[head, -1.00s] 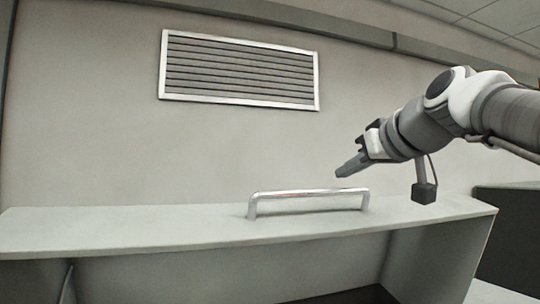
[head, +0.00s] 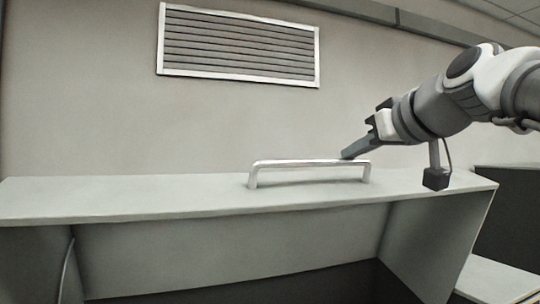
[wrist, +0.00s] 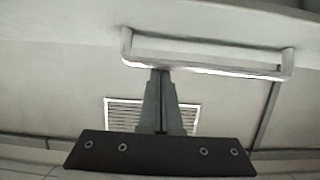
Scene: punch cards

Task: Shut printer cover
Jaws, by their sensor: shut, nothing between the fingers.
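The printer cover (head: 130,196) is a pale grey panel across the middle of the head view, raised above a dark open interior. A shiny metal bar handle (head: 290,164) stands on it and also shows in the wrist view (wrist: 215,66). My gripper (head: 346,155) is shut and empty, its fingertips close behind the right part of the handle in the head view. In the wrist view my gripper (wrist: 160,72) points at the bar, its tips at the bar's edge. Whether they touch it I cannot tell.
A slatted vent (head: 240,47) is on the back wall. Beneath the cover are a grey side wall (head: 440,240) at right and a thin curved rod (head: 67,270) at left. A dark unit (head: 515,215) stands at far right.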

